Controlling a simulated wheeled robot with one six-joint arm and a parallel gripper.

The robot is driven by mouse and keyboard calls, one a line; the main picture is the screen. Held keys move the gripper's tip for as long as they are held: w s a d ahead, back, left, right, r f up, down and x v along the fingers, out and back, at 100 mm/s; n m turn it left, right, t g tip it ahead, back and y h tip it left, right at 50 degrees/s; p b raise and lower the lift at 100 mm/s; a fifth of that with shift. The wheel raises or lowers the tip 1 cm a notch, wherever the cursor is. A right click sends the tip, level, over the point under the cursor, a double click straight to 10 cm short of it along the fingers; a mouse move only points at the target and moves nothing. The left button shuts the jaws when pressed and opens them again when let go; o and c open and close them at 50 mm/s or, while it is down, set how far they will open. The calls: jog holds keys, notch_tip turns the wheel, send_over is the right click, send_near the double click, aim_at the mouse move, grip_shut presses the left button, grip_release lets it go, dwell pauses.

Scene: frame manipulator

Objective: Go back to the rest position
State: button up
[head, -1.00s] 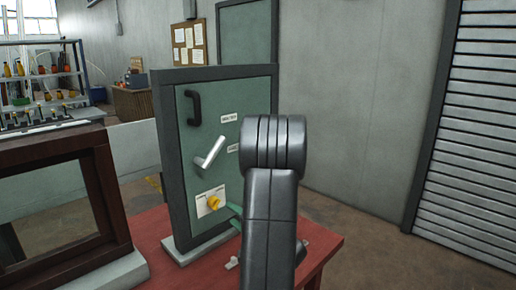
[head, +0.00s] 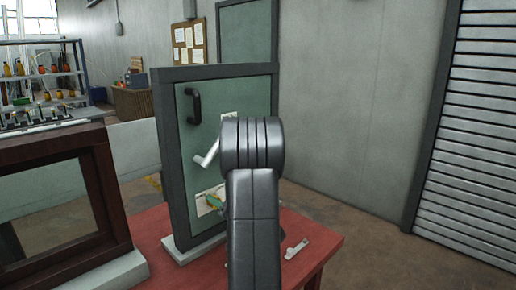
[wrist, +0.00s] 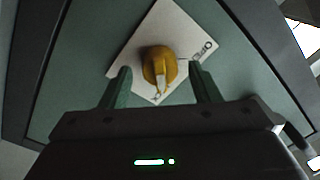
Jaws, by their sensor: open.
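My gripper (wrist: 159,70) is open in the wrist view, with one green finger on each side of a yellow knob (wrist: 152,62). I cannot tell whether the fingers touch it. The knob sits on a white label plate (wrist: 128,57) on the green panel. In the head view, a green fingertip (head: 214,200) shows in front of the plate (head: 203,208), and the knob is mostly hidden. My dark arm covers the lower right of the framed panel (head: 190,150).
The panel also has a black handle (head: 194,106) and a silver lever (head: 207,156), partly covered by my arm. It stands on a red table (head: 150,232). A small grey piece (head: 297,248) lies at right. A brown frame (head: 106,190) stands at left. Floor at right is clear.

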jog(key=n+b, duration=0.1)
jog(key=n, duration=1)
jog(key=shift+s+r+g, duration=0.1)
jog(key=shift+g, duration=0.2)
dwell(0.3)
